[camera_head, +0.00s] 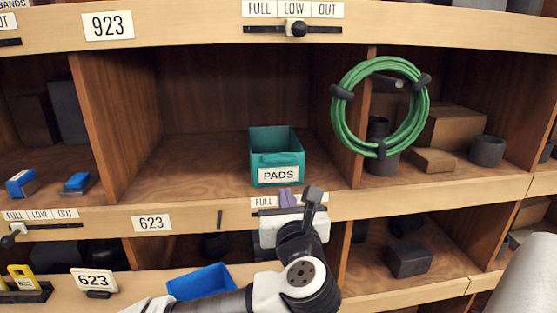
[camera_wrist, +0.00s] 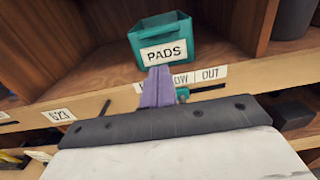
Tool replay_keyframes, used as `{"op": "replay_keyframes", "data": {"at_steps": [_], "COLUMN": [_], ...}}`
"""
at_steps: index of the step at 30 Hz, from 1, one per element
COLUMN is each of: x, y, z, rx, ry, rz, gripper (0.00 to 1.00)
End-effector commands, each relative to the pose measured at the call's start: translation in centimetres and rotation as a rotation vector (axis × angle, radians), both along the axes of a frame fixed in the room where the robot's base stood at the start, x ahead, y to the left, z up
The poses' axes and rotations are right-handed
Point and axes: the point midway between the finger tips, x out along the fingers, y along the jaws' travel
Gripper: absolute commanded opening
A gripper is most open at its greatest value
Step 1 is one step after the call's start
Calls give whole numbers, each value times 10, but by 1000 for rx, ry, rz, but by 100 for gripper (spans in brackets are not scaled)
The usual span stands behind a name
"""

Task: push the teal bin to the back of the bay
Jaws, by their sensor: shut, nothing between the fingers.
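The teal bin (camera_head: 277,143), open at the top and labelled PADS, stands upright near the front edge of the middle upper bay (camera_head: 205,160), toward its right side. The bay floor behind it is bare. In the wrist view the bin (camera_wrist: 163,36) is straight ahead, with its labelled front facing me. My gripper (camera_head: 287,197) is just below and in front of the bin, before the shelf edge. Its purple fingers (camera_wrist: 158,85) are shut and empty. They look apart from the bin, though the exact gap is hard to tell.
A green hose coil (camera_head: 381,105) hangs at the bay's right divider. The shelf lip (camera_head: 190,222) runs below the bin, with a slider (camera_wrist: 183,93) partly hidden by my gripper. A blue bin (camera_head: 200,281) is lower down. Free floor lies left of the teal bin.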

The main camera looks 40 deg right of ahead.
Motion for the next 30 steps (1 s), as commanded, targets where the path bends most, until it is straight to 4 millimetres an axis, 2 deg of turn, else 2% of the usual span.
{"op": "replay_keyframes", "data": {"at_steps": [1, 6, 13, 19, 30], "x": [14, 45, 79, 92, 94], "y": [-6, -26, -48, -56, -57], "z": [1, 1, 1, 0, -1], "rx": [0, 1, 1, -1, -1], "ry": [4, 3, 3, 1, 1], "rz": [9, 7, 4, 3, 3], "gripper": [0, 0, 0, 0, 0]}}
